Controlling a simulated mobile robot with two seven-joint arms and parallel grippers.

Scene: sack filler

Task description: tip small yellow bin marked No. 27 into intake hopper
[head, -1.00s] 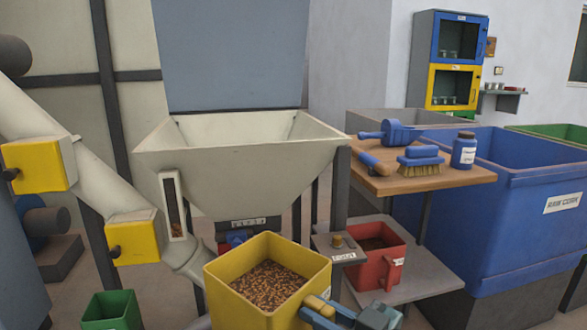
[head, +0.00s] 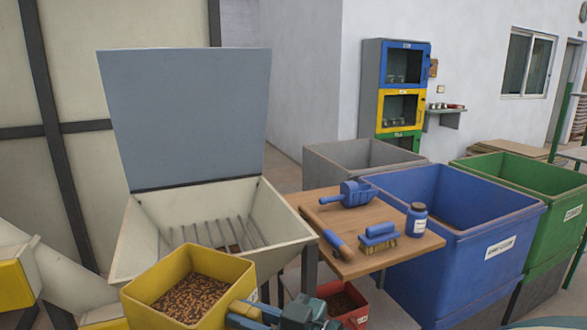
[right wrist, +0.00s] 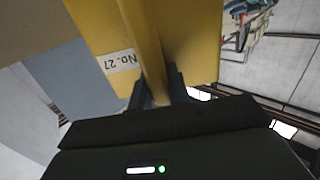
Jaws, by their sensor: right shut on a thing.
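The small yellow bin (head: 198,290) is filled with brown pellets and sits low in front of the intake hopper in the head view. My right gripper (head: 243,308) is shut on the bin's right side. The right wrist view shows the bin's yellow wall (right wrist: 195,45) with a "No. 27" label (right wrist: 120,62), and the gripper's fingers (right wrist: 160,95) closed on a yellow upright part of it. The bin looks about level. The intake hopper (head: 275,225) is cream, with its grey lid (head: 185,115) raised and bars across its inside. The bin hides its front. My left gripper is out of view.
A wooden shelf (head: 350,262) right of the hopper holds a blue scoop (head: 349,194), a brush (head: 379,238) and a blue jar (head: 416,220). A red bin (head: 345,303) stands below. Large blue (head: 450,235) and green (head: 530,185) bins stand at the right.

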